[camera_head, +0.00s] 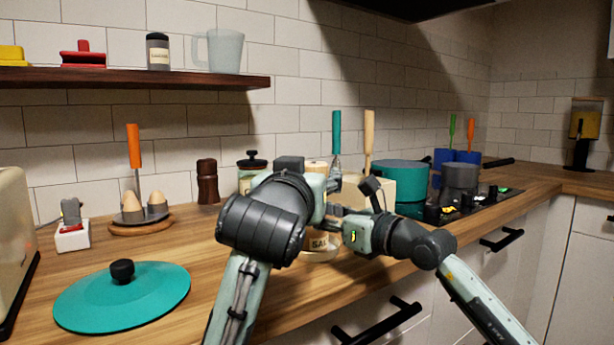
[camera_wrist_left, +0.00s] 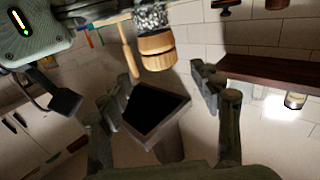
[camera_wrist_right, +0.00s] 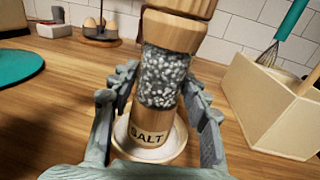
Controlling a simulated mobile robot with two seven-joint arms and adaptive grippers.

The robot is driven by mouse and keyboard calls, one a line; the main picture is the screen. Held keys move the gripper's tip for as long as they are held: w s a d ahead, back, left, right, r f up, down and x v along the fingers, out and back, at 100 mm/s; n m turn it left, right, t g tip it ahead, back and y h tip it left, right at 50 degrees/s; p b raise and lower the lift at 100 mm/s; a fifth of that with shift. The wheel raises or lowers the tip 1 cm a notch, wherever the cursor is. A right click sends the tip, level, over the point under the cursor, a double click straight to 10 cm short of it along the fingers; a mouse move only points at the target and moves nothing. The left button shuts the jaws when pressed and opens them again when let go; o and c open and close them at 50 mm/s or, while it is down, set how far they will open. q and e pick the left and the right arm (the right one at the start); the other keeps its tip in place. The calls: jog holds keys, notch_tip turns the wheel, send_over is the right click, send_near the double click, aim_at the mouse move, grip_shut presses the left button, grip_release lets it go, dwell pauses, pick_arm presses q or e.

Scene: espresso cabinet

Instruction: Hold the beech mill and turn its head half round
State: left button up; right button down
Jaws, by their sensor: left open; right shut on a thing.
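The beech mill (camera_wrist_right: 163,80) has a pale wooden head, a clear body full of white grains and a SALT label. It stands upright or nearly so in the right wrist view, over a white round dish (camera_wrist_right: 177,148); I cannot tell whether they touch. My right gripper (camera_wrist_right: 158,88) is shut on the mill's body, one finger on each side. My left gripper (camera_wrist_left: 162,84) is open.
A pale box (camera_wrist_right: 270,105) with a whisk stands close to the mill's right. A dark brown mill (camera_head: 207,182) and a lidded jar (camera_head: 250,168) stand behind my left arm. A teal lid (camera_head: 122,297) lies at the left front. A shelf (camera_head: 130,78) overhangs the counter.

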aim_at(311, 171)
pick_arm(q)
jog(key=shift+o, duration=0.4)
jog(key=w, duration=0.5)
jog(key=w+d, duration=0.1)
jog(key=w, duration=0.2)
jog(key=shift+d, duration=0.1)
jog(key=c, duration=1.2)
jog(key=shift+w+f+h, duration=0.1)
jog(key=shift+h, duration=0.2)
